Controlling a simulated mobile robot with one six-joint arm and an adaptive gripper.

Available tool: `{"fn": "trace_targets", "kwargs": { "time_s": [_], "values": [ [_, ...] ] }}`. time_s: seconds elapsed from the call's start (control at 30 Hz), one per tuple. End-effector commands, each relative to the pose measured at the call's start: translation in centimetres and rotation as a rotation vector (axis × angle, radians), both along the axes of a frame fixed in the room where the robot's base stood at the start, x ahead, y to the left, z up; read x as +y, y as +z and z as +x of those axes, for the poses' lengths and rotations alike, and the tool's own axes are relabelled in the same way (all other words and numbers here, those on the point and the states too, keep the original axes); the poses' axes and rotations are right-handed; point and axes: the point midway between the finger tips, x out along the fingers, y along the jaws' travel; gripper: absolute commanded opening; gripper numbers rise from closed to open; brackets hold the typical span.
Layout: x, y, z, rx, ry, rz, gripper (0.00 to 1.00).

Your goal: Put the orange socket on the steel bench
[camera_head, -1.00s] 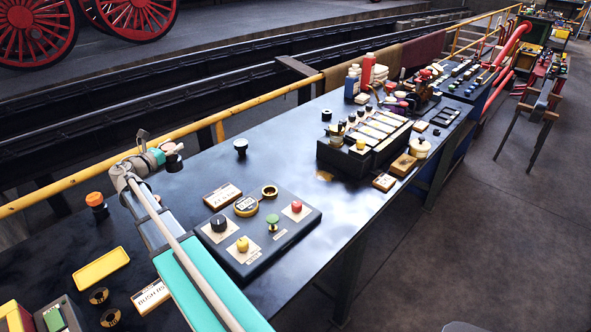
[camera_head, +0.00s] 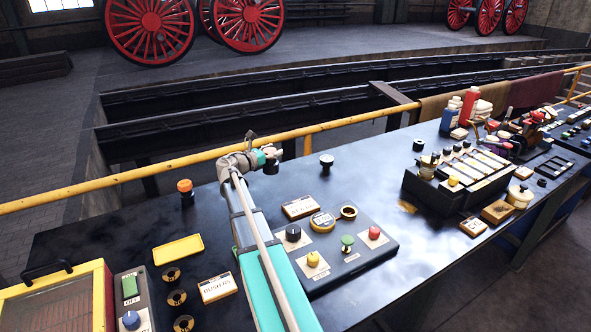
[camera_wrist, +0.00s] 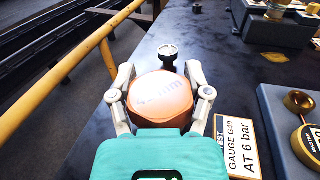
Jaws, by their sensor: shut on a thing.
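My gripper (camera_head: 268,158) is shut on the orange socket (camera_wrist: 160,97). In the wrist view its rounded orange face carries faint "mm" lettering, with one finger on each side. In the head view the held piece is small and mostly hidden, with only a dark part clear. My gripper is near the far edge of the dark steel bench (camera_head: 100,243), by the yellow rail. The gap between the socket and the bench top cannot be told. Another orange-topped dark piece (camera_head: 185,191) stands on the bench at left.
A dark piece with a pale top (camera_wrist: 168,53) stands just beyond my gripper. A gauge label (camera_wrist: 235,145) and a panel with knobs (camera_head: 345,258) lie to the right. A yellow tray (camera_head: 178,250) is at left. The yellow rail (camera_head: 120,182) runs behind.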

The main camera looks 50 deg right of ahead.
Motion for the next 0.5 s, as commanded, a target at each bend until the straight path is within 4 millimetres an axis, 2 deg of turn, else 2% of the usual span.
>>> {"fn": "trace_targets", "kwargs": {
  "time_s": [0.03,0.27,0.5],
  "values": [
    [-1.1,-0.8,0.2,0.001,-0.002,-0.001,0.03],
    [-4.8,-2.5,0.4,0.001,-0.001,-0.001,0.03],
    [-6.5,-4.8,0.5,0.001,0.001,-0.001,0.03]
  ]
}}
